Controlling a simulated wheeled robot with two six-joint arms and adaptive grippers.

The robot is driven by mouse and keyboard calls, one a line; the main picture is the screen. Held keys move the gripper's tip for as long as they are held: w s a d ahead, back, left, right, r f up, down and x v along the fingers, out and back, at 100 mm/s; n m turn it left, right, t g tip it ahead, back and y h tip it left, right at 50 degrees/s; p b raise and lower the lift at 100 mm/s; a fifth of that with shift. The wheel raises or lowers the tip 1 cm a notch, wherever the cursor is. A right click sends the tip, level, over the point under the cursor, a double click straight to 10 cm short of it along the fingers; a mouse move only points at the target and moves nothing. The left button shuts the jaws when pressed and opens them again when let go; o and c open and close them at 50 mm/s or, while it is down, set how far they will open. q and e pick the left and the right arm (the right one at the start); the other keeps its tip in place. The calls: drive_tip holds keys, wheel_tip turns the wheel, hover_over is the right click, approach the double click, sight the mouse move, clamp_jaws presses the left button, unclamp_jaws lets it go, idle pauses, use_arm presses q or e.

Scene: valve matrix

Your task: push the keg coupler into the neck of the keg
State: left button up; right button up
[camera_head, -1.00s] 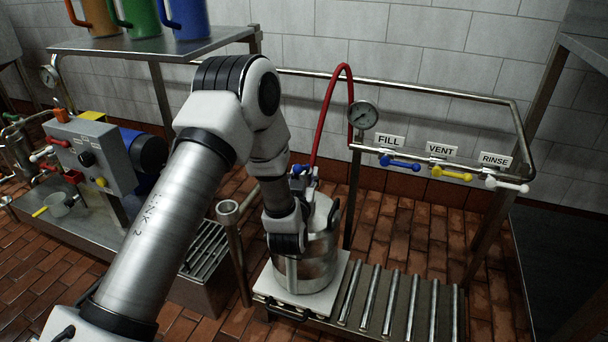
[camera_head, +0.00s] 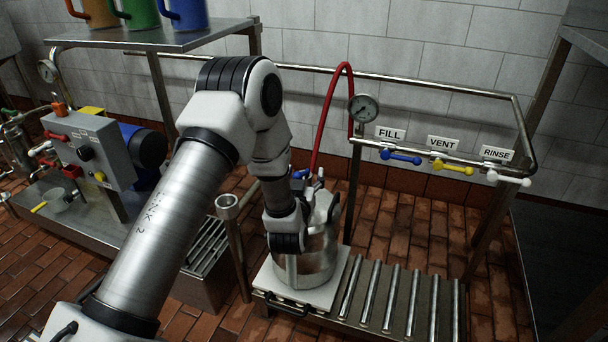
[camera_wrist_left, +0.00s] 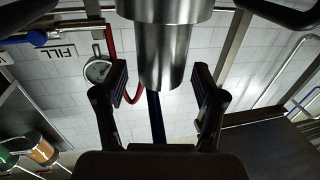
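The silver keg (camera_head: 310,262) stands on a pale plate, partly hidden by my left arm. Blue and metal fittings of the keg coupler (camera_head: 300,174) show at the keg's top, below the end of a red hose (camera_head: 323,115). The neck and how far the coupler sits in it are hidden. My left gripper is in front of the keg, its fingers hidden by the wrist in the head view. In the left wrist view its fingers (camera_wrist_left: 160,84) stand apart, with a polished metal cylinder (camera_wrist_left: 165,50), apparently the coupler, between or beyond them. A gap shows at the left finger.
A pressure gauge (camera_head: 363,109) and blue, yellow and white valve handles line the rail at right. A roller conveyor (camera_head: 400,305) lies right of the keg.

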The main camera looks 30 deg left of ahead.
use_arm(q)
drive_tip(key=shift+s+f, duration=0.1)
drive_tip(key=shift+s+d, duration=0.2)
drive_tip(key=shift+s, duration=0.2)
drive_tip(key=v, duration=1.1)
